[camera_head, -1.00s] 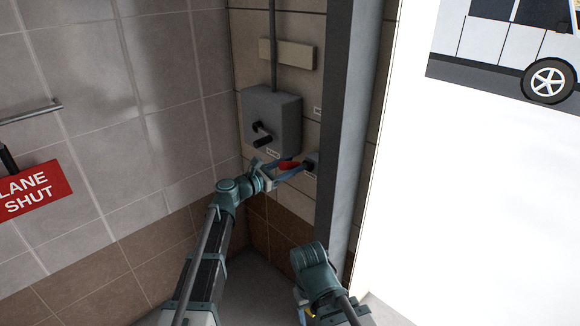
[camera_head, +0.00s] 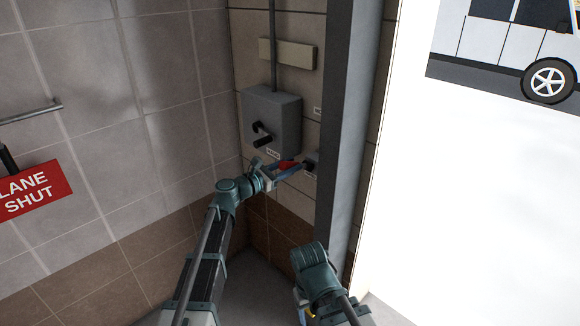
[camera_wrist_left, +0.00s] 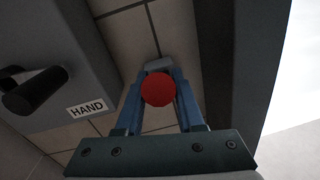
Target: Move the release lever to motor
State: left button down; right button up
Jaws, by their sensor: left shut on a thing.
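The release lever shows its red knob (camera_head: 287,164) beside the lower right of a grey box; the knob is a red ball in the left wrist view (camera_wrist_left: 158,88). My left gripper (camera_head: 289,167) is shut on it, with a blue finger on each side in the left wrist view (camera_wrist_left: 158,95). Most of the lever behind the knob is hidden. A small label (camera_head: 317,111), too small to read, is on the wall higher up. My right gripper (camera_head: 304,308) is at the bottom, mostly hidden by its own arm.
The grey box (camera_head: 275,115) with a black crank handle (camera_head: 262,135) hangs on the tiled wall, close to my left gripper. A dark upright post (camera_head: 345,120) stands just to the right. A red LANE SHUT sign (camera_head: 35,190) is at far left.

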dwell(0.6)
pick_arm(q)
jog(key=r+g+y+p, duration=0.1)
jog(key=p, duration=0.3)
jog(key=w+d+r+g+y+p, duration=0.1)
jog(key=p, duration=0.3)
jog(key=r+y+p, duration=0.1)
jog(key=r+p, duration=0.1)
jog(key=p, duration=0.2)
jog(key=shift+w+d+g, duration=0.3)
jog(key=shift+g, duration=0.1)
jog(key=w+d+g+y+p, duration=0.1)
jog(key=p, duration=0.2)
jog(key=w+d+r+g+y+p, duration=0.1)
jog(key=y+p, duration=0.1)
jog(key=p, duration=0.2)
jog(key=w+d+g+y+p, duration=0.1)
jog(key=g+p, duration=0.1)
jog(key=p, duration=0.1)
jog(key=shift+r+n+p, duration=0.3)
jog(key=shift+r, duration=0.05)
jog(key=shift+w+d+f+g+y+p, duration=0.1)
jog(key=shift+w+d+g+y+p, duration=0.45)
jog(key=shift+y+p, duration=0.35)
jog(key=shift+w+d+f+g+y+p, duration=0.1)
jog(key=shift+d+g+y+p, duration=0.05)
jog(key=shift+g+y+p, duration=0.3)
jog(key=c, duration=0.5)
grip_release()
